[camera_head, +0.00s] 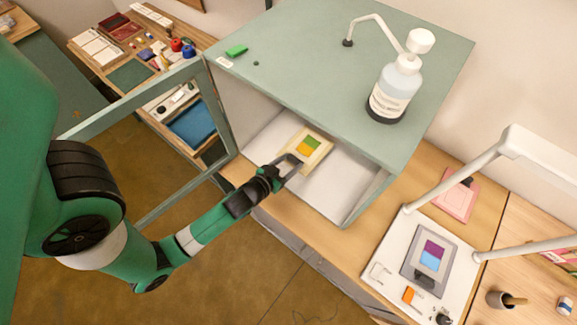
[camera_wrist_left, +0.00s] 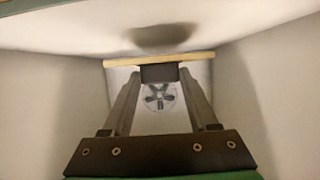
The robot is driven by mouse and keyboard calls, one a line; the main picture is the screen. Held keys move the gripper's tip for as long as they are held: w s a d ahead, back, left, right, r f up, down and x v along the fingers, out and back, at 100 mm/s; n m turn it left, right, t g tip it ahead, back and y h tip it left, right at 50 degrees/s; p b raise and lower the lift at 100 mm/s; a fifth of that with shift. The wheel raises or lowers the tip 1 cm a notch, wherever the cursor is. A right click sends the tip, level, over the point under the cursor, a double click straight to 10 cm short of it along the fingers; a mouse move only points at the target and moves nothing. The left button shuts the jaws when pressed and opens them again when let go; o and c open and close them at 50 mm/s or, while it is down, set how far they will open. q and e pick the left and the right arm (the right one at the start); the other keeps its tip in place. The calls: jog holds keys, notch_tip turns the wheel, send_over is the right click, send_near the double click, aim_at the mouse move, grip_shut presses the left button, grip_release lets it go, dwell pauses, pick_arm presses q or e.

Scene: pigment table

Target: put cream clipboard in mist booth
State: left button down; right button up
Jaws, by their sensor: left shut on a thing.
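The cream clipboard (camera_head: 319,160), with a yellow, orange and green patch, is inside the open front of the mist booth (camera_head: 300,62). My left gripper (camera_head: 288,165) reaches in through the opening and is shut on the clipboard's near end. In the left wrist view the board shows edge-on as a thin cream strip (camera_wrist_left: 195,59), with a dark clip between the fingertips (camera_wrist_left: 159,73). I cannot tell whether the board touches the booth's pale floor. My right gripper is not in view.
The booth's glazed door (camera_head: 140,97) stands open at the left. A fan (camera_wrist_left: 160,97) shows inside.

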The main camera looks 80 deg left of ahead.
aim_at(288, 171)
pick_arm(q)
jog(key=shift+a+f, duration=0.25)
notch_tip(288, 171, down, 3)
jog(key=shift+a+f+b, duration=0.1)
jog(key=shift+f+b, duration=0.1)
jog(key=shift+b, duration=0.6)
jog(key=shift+c, duration=0.9)
grip_release()
jog(key=shift+s, duration=0.1)
jog(key=shift+r, duration=0.1)
jog(key=b+v, duration=0.1)
jog(key=v, duration=0.2)
jog(key=b+v, duration=0.1)
jog(key=v, duration=0.7)
jog(key=shift+f+b, duration=0.35)
jog(key=shift+b, duration=0.05)
jog(key=shift+s+d+r, duration=0.3)
jog(key=shift+s+r, duration=0.1)
jog(key=shift+r, duration=0.05)
